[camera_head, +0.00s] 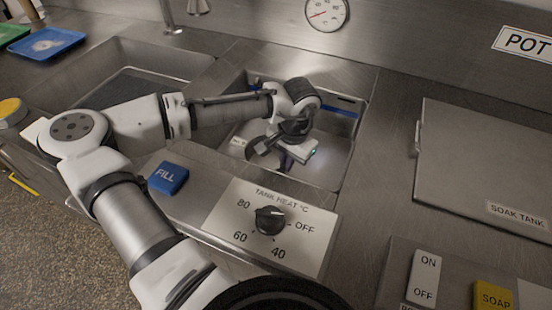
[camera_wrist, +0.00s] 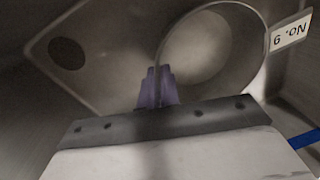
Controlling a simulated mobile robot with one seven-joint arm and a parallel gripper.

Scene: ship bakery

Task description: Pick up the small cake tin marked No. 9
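The small cake tin (camera_wrist: 207,45) is round, grey metal and open-topped, and fills the upper right of the wrist view. Its white tag (camera_wrist: 290,34) reads "No. 9" upside down. My gripper (camera_wrist: 157,80) is at the tin's near left rim, its two purple fingers close together with the thin wall between them. It looks shut on that wall. In the head view my gripper (camera_head: 285,160) is low inside the right sink basin (camera_head: 335,165), and my wrist hides much of the tin. I cannot tell whether the tin touches the basin floor.
The basin's drain (camera_wrist: 67,53) is left of the tin. Basin walls stand close around my gripper. A dial panel (camera_head: 270,222) and blue FILL button (camera_head: 167,178) are in front. The soak tank lid (camera_head: 480,160) is at right; a blue tray (camera_head: 47,45) lies far left.

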